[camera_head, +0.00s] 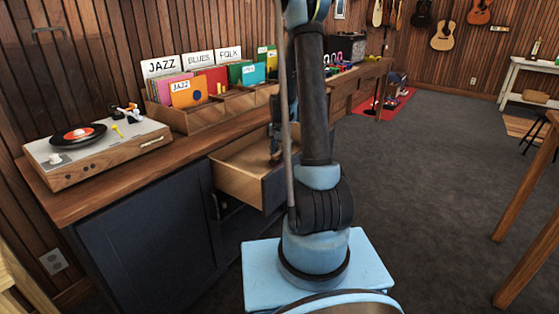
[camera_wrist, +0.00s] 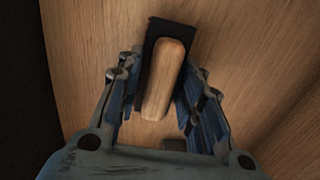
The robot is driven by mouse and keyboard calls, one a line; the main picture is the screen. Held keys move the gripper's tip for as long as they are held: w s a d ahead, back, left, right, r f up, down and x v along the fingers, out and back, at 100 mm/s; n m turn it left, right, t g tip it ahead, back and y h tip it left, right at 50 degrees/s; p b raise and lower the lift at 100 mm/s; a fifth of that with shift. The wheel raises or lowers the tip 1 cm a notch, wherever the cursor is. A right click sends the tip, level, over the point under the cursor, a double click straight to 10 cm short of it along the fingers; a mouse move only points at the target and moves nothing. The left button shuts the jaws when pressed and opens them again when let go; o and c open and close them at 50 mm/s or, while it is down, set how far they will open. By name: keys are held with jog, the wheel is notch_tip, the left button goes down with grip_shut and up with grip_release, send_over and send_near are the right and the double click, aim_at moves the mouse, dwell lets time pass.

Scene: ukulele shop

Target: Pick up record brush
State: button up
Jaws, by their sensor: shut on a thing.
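The record brush (camera_wrist: 163,80) has a rounded light-wood handle on a dark, flat base. In the wrist view it stands between the two fingers of my gripper (camera_wrist: 162,92), which is shut on it. A light wooden surface, the floor of the open drawer, shows beneath it. In the head view my gripper (camera_head: 275,146) is low over the open drawer (camera_head: 240,182), partly hidden by my arm. The brush cannot be made out there. Whether it touches the drawer floor is not clear.
The drawer juts from a dark cabinet (camera_head: 150,235) with a wooden top. A turntable (camera_head: 95,150) with a record stands at the left. Record crates (camera_head: 190,118) with JAZZ, BLUES and FOLK cards stand behind the drawer. The carpet (camera_head: 430,160) at the right is mostly clear.

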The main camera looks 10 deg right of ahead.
notch_tip(320, 180, up, 17)
jog(key=shift+f, duration=0.2)
dwell(0.3)
jog(key=o, duration=0.5)
jog(key=c, duration=0.4)
jog(key=shift+s, duration=0.1)
